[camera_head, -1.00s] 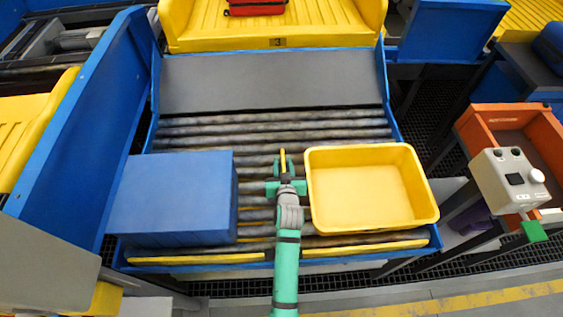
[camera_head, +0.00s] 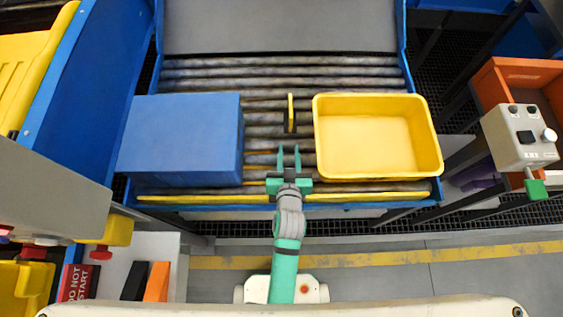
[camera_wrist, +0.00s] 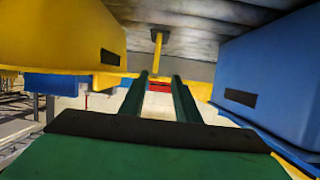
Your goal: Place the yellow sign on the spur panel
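A thin yellow piece (camera_head: 290,113), seen nearly edge-on, stands on the rollers between a blue box and a yellow tote. It looks T-shaped in the wrist view (camera_wrist: 157,48). It may be the yellow sign; no face or lettering shows. My gripper (camera_head: 289,152) is open and empty, short of this piece and apart from it. Its two fingers (camera_wrist: 156,92) stand apart in the wrist view. A grey control box (camera_head: 519,138) with a white knob and green part is at the right; I cannot tell whether it is the spur panel.
The blue box (camera_head: 180,135) is left of my gripper and the yellow tote (camera_head: 428,128) is right, leaving a narrow gap. A red "DO NOT START" sign (camera_head: 77,283) is in a white holder at lower left. An orange bin (camera_head: 500,75) is at right.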

